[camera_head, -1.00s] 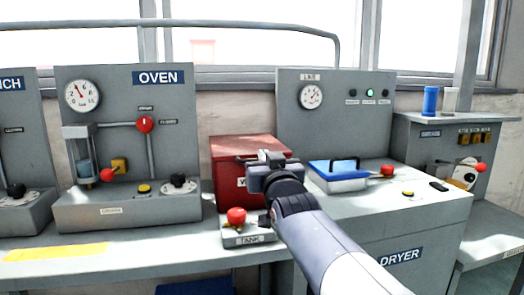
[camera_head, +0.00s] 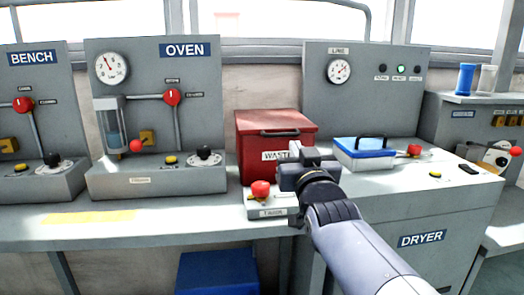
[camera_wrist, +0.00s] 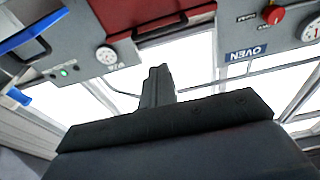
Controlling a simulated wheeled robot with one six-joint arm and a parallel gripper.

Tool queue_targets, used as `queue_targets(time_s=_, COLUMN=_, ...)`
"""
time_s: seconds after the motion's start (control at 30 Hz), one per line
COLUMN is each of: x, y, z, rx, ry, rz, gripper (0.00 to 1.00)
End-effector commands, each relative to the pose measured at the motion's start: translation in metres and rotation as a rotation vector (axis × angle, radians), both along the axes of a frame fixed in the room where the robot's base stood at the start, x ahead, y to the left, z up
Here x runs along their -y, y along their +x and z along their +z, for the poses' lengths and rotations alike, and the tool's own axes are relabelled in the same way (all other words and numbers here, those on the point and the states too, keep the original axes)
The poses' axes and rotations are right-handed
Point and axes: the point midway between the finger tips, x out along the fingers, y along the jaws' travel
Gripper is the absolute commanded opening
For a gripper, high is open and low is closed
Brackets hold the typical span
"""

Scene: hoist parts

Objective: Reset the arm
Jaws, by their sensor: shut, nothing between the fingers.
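My gripper (camera_head: 297,153) is at the end of my arm, which reaches up from the lower right of the head view. It is in front of the red waste box (camera_head: 262,152), just above and right of the small tank block with a red knob (camera_head: 261,190). Its fingers are shut together and empty. In the wrist view the gripper (camera_wrist: 158,75) points up with its fingers closed. The red box (camera_wrist: 150,15) shows beyond it at the top. I cannot tell whether the gripper touches anything.
The oven panel (camera_head: 205,90) stands left, the dryer (camera_head: 420,215) right. A blue-lidded tray (camera_head: 365,155) lies on the dryer top. Blue and clear cylinders (camera_head: 465,79) stand at far right. A yellow strip (camera_head: 88,217) marks clear bench at left. A blue bin (camera_head: 218,272) sits below.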

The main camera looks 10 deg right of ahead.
Motion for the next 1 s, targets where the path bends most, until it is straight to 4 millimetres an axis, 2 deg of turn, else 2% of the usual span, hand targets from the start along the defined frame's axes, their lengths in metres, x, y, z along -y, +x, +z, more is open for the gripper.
queue_targets(time_s=0.67, x=0.0, y=0.085, z=0.048, rx=0.0, ry=0.0, rz=0.0, gripper=0.0)
queue_targets(time_s=0.7, x=0.0, y=0.084, z=0.034, rx=-0.007, ry=0.0, rz=0.0, gripper=0.0)
queue_targets(time_s=0.8, x=0.0, y=0.085, z=0.021, rx=-0.013, ry=0.0, rz=0.001, gripper=0.0)
queue_targets(time_s=1.0, x=0.001, y=0.086, z=0.01, rx=-0.019, ry=0.0, rz=0.001, gripper=0.0)
